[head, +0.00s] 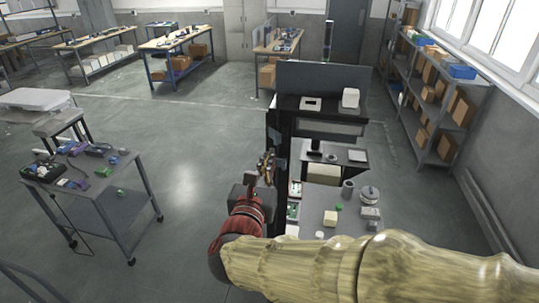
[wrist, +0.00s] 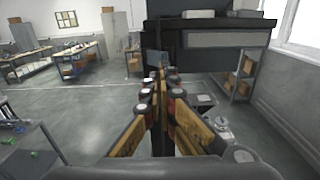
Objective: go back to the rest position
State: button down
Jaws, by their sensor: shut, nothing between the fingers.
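My gripper (wrist: 160,75) reaches forward in the wrist view, its two yellow and black fingers meeting at the tips with nothing between them. In the head view my gripper (head: 266,165) is small and partly hidden by my red wrist and wooden-looking arm, which enters from the lower right. It is held up in front of the dark column of a workstation (head: 320,68), to the left of that station's grey worktop. I cannot tell how far the fingertips are from the column.
A wheeled cart (head: 118,192) with tools stands at left. Shelves (head: 440,90) line the right wall. The floor between cart and workstation is clear.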

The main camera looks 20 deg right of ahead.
jog(key=shift+s+a, duration=0.2)
jog(key=shift+s, duration=0.15)
dwell(0.3)
